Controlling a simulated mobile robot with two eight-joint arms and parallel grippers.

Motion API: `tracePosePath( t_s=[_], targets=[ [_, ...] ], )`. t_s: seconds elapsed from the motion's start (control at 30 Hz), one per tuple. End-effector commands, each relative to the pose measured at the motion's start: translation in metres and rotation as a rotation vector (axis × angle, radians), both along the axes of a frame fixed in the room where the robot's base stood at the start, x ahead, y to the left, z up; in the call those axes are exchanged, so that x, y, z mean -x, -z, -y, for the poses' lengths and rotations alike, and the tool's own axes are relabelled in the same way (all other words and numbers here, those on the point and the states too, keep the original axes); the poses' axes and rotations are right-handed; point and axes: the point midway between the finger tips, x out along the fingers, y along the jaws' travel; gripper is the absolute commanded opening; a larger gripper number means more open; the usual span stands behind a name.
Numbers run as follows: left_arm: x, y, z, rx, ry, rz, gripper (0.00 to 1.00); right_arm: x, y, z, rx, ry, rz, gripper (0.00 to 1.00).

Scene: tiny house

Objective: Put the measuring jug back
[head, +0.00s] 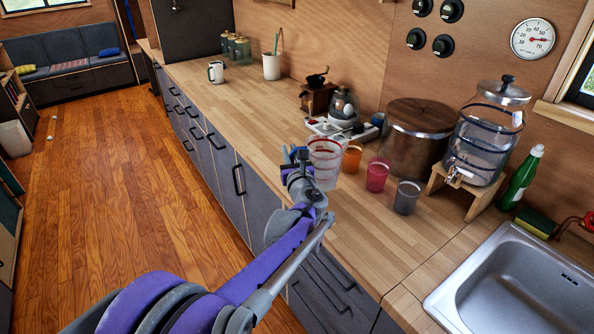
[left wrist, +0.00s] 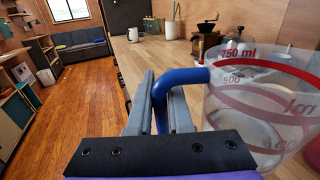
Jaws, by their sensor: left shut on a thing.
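The measuring jug (head: 326,163) is clear with red markings and shows next to the front edge of the counter in the head view. In the left wrist view the jug (left wrist: 262,105) is large at the right, with "750 ml" near its rim. My left gripper (head: 294,156) is shut on its blue handle (left wrist: 185,77), with one finger on each side. The jug looks upright and empty. I cannot tell whether its base touches the counter. My right gripper is not in view.
Orange (head: 352,157), pink (head: 377,175) and grey (head: 407,197) cups stand right of the jug. Behind are a large lidded pot (head: 418,135), a drink dispenser (head: 480,145) and a coffee grinder (head: 317,98). The sink (head: 525,285) is at right.

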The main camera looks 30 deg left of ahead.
Motion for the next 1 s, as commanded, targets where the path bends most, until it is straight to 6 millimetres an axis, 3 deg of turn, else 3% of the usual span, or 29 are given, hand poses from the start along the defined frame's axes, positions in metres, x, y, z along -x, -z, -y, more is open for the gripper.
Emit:
tracePosePath(
  t_s=[0.43,0.77,0.8,0.93,1.0],
  targets=[
    [-0.001,0.046,0.0,0.001,0.0,0.001,0.0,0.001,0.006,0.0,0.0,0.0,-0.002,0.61],
    [0.0,0.05,0.0,0.001,0.0,0.001,0.0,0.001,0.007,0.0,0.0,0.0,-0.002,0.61],
    [0.0,0.05,0.0,0.0,0.0,0.0,0.22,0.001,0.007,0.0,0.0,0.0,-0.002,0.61],
    [0.0,0.049,0.0,0.0,0.0,0.0,0.45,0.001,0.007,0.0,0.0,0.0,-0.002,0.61],
    [0.0,0.049,0.0,0.0,0.0,0.0,0.48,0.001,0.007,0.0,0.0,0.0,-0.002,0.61]
  ],
)
